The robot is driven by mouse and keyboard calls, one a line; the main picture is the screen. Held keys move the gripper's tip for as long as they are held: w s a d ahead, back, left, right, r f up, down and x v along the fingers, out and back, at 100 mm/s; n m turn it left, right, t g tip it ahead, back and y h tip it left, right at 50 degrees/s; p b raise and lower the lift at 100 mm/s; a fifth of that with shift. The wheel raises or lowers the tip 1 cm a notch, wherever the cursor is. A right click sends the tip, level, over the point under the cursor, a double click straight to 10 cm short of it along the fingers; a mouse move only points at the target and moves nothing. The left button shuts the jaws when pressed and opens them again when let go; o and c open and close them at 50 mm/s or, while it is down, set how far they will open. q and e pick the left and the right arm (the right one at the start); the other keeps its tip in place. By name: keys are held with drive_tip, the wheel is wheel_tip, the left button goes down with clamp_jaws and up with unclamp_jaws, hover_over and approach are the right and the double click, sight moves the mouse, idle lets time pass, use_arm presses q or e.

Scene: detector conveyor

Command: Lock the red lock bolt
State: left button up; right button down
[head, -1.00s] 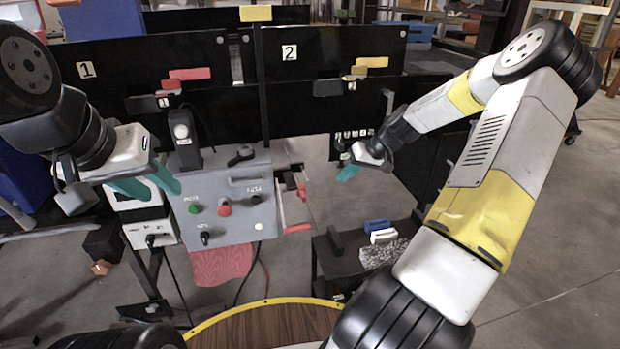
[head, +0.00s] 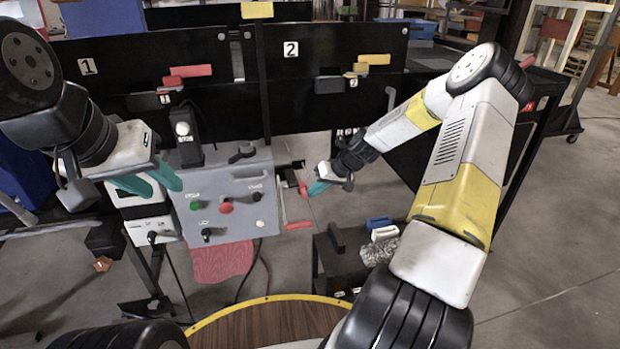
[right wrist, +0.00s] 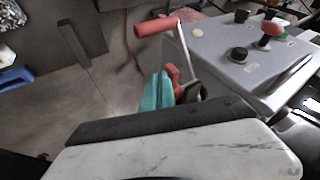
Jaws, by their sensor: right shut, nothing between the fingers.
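A small red bolt-like part (head: 302,189) sits on the right side of the grey control box (head: 235,215). It also shows in the right wrist view (right wrist: 174,74), just beside the fingertips. My right gripper (head: 317,188), with teal fingers, is shut and empty, close to the right of this part. The fingers are together in the right wrist view (right wrist: 157,90) and partly cover the red part; I cannot tell whether they touch it. My left gripper (head: 160,188) is open and empty before the box's upper left.
A red-handled crank (head: 298,225) hangs below the red part. A red bar (head: 190,71) and a yellow bar (head: 373,59) are on the black panels behind. A dark stand (head: 340,262) with blue and white pieces is below right.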

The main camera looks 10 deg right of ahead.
sight(304, 193)
drive_tip(key=shift+s+a, duration=0.1)
drive_tip(key=shift+a, duration=1.45)
